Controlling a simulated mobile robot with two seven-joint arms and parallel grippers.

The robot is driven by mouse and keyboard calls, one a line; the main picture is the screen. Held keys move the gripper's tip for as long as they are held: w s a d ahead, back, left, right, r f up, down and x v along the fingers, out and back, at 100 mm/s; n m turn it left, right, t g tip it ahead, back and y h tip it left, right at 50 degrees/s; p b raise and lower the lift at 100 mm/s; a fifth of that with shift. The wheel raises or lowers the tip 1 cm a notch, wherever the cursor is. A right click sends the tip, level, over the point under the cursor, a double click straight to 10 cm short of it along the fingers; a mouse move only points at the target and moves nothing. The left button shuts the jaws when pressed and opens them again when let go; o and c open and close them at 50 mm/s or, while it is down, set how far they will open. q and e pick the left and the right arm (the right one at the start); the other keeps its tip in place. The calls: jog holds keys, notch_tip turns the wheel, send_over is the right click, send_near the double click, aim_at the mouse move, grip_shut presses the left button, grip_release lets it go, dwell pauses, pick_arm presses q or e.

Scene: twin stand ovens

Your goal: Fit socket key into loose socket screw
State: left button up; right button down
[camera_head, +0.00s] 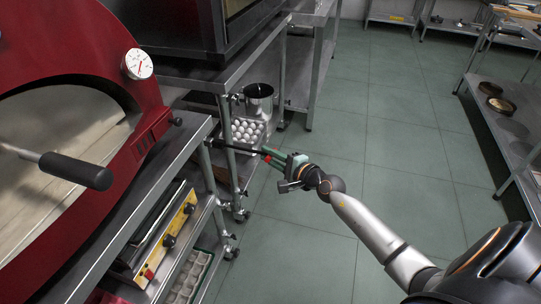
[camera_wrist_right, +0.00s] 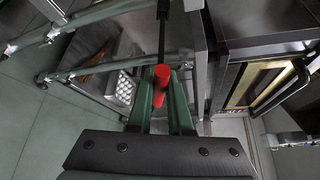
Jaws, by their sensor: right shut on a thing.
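My right gripper (camera_head: 268,153) has green fingers and is shut on the red handle of the socket key (camera_head: 272,159). The key's thin dark shaft points left toward the front corner of the oven stand (camera_head: 205,131). In the right wrist view the red handle (camera_wrist_right: 161,84) sits between the green fingers, and the black shaft runs up to the stand's metal frame. The shaft's tip is at or close to the stand's leg. I cannot make out the loose socket screw, nor tell whether the tip touches it. My left gripper is not in view.
A red oven (camera_head: 95,215) with a dial (camera_head: 137,64) stands at left. Behind the key are an egg tray (camera_head: 246,132) and a metal pot (camera_head: 259,100) on a low shelf. The green tiled floor (camera_head: 390,140) is clear.

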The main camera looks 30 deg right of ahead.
jog(key=shift+w+a+p, duration=0.55)
jog(key=shift+w+a, duration=0.45)
jog(key=shift+w, duration=0.1)
dwell(2.6)
jog(key=c, duration=0.8)
grip_release()
jog(key=shift+o, duration=0.2)
jog(key=v, duration=2.4)
jog(key=shift+s, duration=0.25)
jog(key=shift+d, duration=0.2)
